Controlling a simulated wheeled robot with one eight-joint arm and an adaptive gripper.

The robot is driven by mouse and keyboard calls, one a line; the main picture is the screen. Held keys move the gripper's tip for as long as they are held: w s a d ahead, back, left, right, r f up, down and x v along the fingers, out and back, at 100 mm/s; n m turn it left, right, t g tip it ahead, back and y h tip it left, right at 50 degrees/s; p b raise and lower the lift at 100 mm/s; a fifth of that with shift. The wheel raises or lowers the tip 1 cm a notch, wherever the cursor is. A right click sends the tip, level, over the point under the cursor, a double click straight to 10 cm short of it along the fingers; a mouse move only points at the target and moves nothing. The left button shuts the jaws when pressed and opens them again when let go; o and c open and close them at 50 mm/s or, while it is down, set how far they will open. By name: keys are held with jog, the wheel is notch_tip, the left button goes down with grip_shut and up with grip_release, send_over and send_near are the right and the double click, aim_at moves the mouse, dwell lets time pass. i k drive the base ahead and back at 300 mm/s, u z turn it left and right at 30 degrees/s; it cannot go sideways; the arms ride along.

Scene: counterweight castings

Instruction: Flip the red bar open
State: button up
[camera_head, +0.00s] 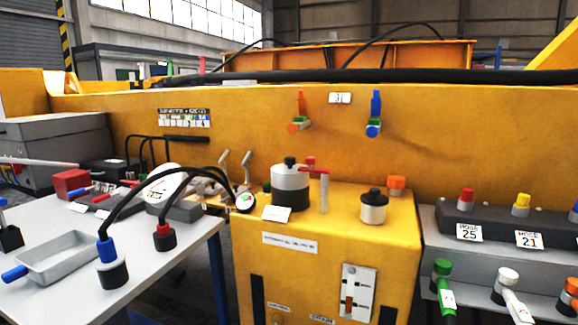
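A red bar (314,170) lies roughly level across the top of a thin upright post, on top of the yellow cabinet (290,262) in the middle of the view. A small red cap shows behind the bar. My gripper is not in view, and nothing is touching the bar.
A table (190,245) at left holds a grey tray (65,258), plugs with black cables and a red box. A grey bench (470,250) at right carries coloured knobs and handles. Orange-red and blue levers (375,105) are on the yellow beam (440,130) behind.

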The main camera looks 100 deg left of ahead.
aim_at(309, 161)
jog(key=u, duration=3.45)
jog(key=k, duration=0.4)
jog(key=u, duration=0.35)
jog(key=i, duration=0.5)
jog(key=u, duration=0.4)
